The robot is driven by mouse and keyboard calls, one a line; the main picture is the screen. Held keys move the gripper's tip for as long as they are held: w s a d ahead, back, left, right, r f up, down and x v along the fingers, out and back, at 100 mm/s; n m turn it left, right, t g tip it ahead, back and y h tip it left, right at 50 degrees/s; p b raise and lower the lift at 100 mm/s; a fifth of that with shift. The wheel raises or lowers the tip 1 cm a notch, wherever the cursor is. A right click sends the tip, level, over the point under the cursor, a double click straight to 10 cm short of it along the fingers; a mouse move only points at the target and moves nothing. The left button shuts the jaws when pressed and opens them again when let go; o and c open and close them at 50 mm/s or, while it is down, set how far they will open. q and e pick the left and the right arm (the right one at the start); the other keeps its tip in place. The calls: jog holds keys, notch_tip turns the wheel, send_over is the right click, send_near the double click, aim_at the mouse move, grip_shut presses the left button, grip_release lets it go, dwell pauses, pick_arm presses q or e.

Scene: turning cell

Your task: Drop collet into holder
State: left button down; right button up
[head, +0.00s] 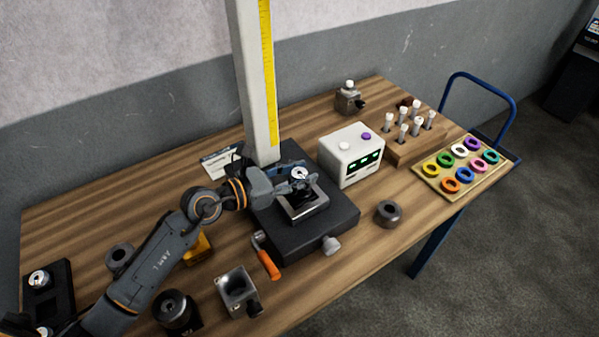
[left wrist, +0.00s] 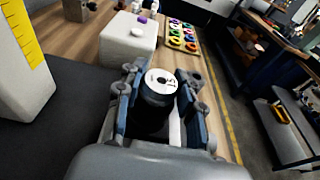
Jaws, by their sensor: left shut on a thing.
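The collet (head: 299,174), a small cylinder with a pale, marked top and a dark centre hole, is between the fingers of my left gripper (head: 296,186). It also shows in the left wrist view (left wrist: 160,84), gripped upright with a dark body below its top. The gripper is over the square metal-rimmed seat (head: 308,212) on the black base of the column. Whether the collet touches anything below is hidden by the fingers. I cannot tell for sure which part is the holder; a grey block with a round bore (head: 238,285) stands at the front. My right gripper is not in view.
The tall column with a yellow scale (head: 268,80) stands just behind. A white box with displays (head: 351,155) is close on the right. A dark ring (head: 388,213), an orange handle (head: 268,264) and a tray of coloured rings (head: 430,171) lie around.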

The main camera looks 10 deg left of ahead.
pick_arm(q)
jog(key=shift+f, duration=0.1)
jog(key=c, duration=0.8)
grip_release()
jog(key=shift+o, duration=0.2)
jog(key=v, duration=1.2)
